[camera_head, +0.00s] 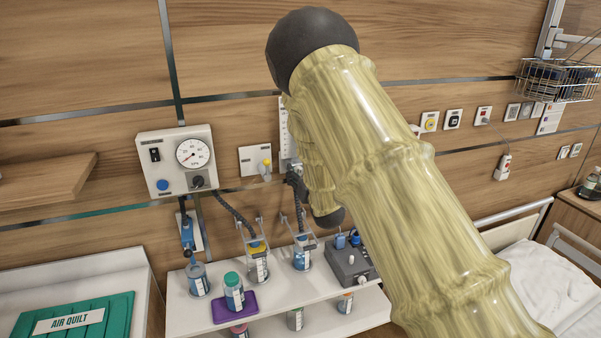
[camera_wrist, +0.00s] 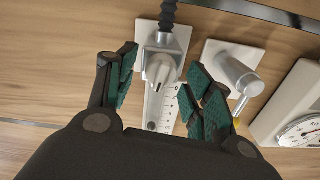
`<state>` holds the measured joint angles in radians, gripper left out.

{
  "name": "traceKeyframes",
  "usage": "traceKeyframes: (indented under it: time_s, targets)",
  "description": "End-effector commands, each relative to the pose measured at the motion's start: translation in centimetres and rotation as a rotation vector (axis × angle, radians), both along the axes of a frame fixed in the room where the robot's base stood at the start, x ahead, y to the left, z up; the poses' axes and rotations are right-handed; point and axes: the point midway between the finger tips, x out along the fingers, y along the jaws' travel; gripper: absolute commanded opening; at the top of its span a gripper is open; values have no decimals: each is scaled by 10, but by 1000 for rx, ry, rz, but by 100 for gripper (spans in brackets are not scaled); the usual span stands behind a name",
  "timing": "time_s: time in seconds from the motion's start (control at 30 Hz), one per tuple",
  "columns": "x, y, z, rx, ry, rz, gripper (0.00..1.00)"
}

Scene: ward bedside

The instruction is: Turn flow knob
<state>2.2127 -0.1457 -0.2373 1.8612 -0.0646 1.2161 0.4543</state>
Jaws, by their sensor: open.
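The flow knob (camera_wrist: 160,70) is a pale grey, rounded knob on a white wall plate with a flowmeter scale (camera_wrist: 158,112), near the top centre of the wrist view. My gripper (camera_wrist: 160,66) is open, with one green-padded finger to each side of the knob. I see no clear contact, and the depth between pads and knob is hard to judge. In the head view a strip of the flowmeter (camera_head: 285,128) shows beside my arm. My arm hides the knob there, and my fingers cannot be made out.
A second wall outlet (camera_wrist: 236,76) with a yellow tip sits close right of my fingers in the wrist view. A gauge panel (camera_head: 176,160) is on the wall. Below, a white shelf (camera_head: 190,318) carries bottles and a grey device (camera_head: 350,266). Hoses hang between.

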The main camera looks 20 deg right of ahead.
Motion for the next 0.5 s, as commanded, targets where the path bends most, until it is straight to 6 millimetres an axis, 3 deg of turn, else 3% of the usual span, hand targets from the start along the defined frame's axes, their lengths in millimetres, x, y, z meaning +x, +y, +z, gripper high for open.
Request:
traceKeyframes:
  time_s: [0.2,0.43,0.5]
  targets:
    - [0,0,0,0,0,0,50]
    - [0,0,0,0,0,0,8]
    - [0,0,0,0,0,0,7]
